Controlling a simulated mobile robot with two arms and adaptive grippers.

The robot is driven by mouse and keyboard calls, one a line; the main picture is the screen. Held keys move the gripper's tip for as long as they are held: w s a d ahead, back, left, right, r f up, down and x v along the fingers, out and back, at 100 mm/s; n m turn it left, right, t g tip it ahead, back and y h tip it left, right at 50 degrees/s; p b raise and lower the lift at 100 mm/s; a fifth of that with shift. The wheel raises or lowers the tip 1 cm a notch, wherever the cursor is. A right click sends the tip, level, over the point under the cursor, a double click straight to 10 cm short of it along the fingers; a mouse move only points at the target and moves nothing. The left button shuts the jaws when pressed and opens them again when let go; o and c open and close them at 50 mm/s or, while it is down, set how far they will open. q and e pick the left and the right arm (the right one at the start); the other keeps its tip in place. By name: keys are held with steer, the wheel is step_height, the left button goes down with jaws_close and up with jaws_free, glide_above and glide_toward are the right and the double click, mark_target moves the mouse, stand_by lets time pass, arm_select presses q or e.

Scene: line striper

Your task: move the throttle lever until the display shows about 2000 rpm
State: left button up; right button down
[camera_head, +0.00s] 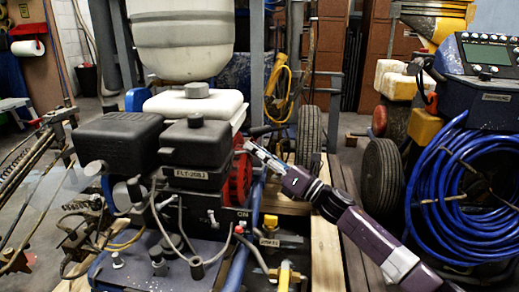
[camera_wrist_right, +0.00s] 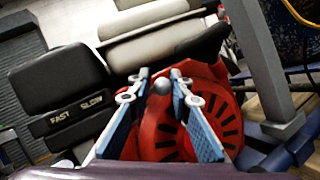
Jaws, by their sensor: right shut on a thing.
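The throttle lever shows as a small grey round knob (camera_wrist_right: 162,87) in the right wrist view, in front of the red engine cover. The fingertips of my right gripper (camera_wrist_right: 161,80) are on either side of this knob, shut on it. In the head view my right gripper (camera_head: 252,148) reaches in from the lower right to the engine's side, and the knob cannot be made out there. A FAST / SLOW label (camera_wrist_right: 77,111) is on the black housing left of the gripper. The display (camera_head: 487,53) is a small greenish screen on the blue console; its reading is too small to tell. My left gripper is out of view.
The black engine (camera_head: 196,150) and its red cover (camera_head: 239,178) are close to my right gripper. A coiled blue hose (camera_head: 455,195) hangs at the right beside a black wheel (camera_head: 381,178). A white tank (camera_head: 182,38) stands above the engine.

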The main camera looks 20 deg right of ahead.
steer(key=c, duration=1.8)
jaws_free()
steer(key=shift+w+d+f, duration=0.1)
steer(key=shift+f, duration=0.15)
steer(key=shift+r, duration=0.1)
steer(key=shift+v, duration=6.05)
